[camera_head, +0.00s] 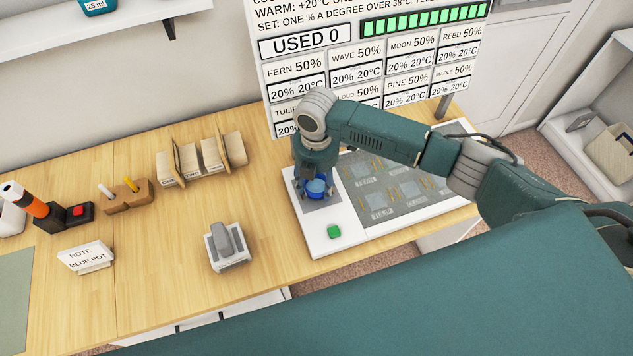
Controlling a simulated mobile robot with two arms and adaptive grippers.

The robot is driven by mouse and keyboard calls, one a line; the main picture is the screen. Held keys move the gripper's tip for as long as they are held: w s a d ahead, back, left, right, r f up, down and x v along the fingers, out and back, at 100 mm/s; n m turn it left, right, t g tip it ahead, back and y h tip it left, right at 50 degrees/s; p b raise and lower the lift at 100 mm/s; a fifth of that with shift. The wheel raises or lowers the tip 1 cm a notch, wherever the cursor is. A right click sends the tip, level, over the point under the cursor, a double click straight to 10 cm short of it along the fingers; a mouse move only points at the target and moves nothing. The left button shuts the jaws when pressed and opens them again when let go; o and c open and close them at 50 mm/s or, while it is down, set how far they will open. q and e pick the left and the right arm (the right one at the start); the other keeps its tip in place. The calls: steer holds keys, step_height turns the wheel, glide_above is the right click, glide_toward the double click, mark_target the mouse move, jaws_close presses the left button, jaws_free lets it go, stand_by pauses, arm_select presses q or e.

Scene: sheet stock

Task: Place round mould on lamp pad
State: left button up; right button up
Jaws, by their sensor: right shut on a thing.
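A small blue round mould (316,188), shaped like a cup, is under my right gripper (315,181). The gripper points down and is shut on it; the fingers are partly hidden by the wrist. The mould is over a grey square pad (322,207) on the left part of a white board (312,238), which looks like the lamp pad. Whether the mould touches the pad I cannot tell. My left gripper is not in view.
A green button (334,232) is on the white board's front, and a grey marked panel (388,185) is to the right.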

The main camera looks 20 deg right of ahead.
mark_target(316, 183)
steer(key=o, duration=1.2)
steer(key=shift+f, duration=0.15)
step_height(316, 183, up, 12)
steer(key=shift+r+b, duration=0.2)
steer(key=shift+b, duration=0.75)
